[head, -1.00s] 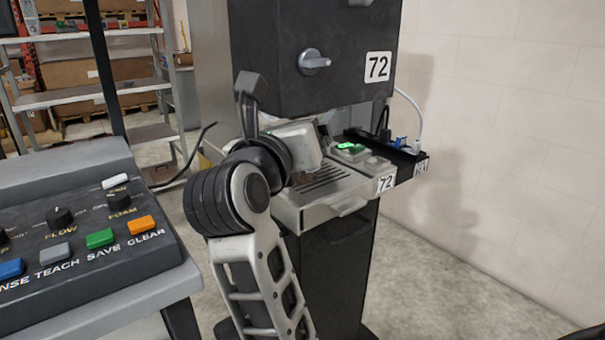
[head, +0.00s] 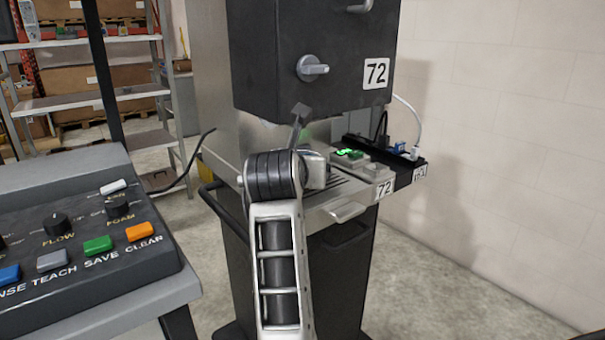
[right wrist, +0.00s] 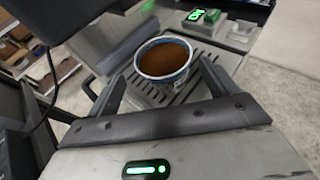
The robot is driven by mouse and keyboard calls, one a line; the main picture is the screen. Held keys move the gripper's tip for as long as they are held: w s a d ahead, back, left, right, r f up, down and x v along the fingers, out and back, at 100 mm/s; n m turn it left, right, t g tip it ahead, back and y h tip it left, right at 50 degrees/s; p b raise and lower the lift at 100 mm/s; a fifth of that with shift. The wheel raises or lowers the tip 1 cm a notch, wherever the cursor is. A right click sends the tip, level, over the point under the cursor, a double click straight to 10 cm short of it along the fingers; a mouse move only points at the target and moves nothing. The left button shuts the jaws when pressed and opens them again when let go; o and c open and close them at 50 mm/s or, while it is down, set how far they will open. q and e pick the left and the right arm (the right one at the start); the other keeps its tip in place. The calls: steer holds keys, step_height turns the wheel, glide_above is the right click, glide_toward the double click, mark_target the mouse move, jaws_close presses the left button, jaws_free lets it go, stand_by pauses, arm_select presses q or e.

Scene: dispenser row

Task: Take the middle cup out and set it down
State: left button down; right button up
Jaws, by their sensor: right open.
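A cup (right wrist: 165,60) with a blue-patterned rim, filled with brown liquid, stands upright on the slotted drip tray (right wrist: 208,55) in the right wrist view. My right gripper (right wrist: 161,70) is open, its two fingers on either side of the cup's near part. I cannot tell whether either finger touches it. In the head view my right arm reaches under the dispenser (head: 310,80) marked 72 and hides the cup and the gripper's fingers. No other cup shows. My left gripper is not in view.
A control panel (head: 75,215) with knobs and coloured buttons stands at the left. A small unit with a green display (head: 348,153) and a black power strip (head: 405,160) sit right of the tray. Open floor lies at the right.

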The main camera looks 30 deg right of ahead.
steer(key=x, duration=0.5)
steer(key=shift+s+d+f, duration=0.2)
steer(key=shift+s+f, duration=0.05)
steer(key=shift+f, duration=0.1)
steer(key=c, duration=1.2)
steer(key=shift+o, duration=0.2)
steer(key=shift+r, duration=0.15)
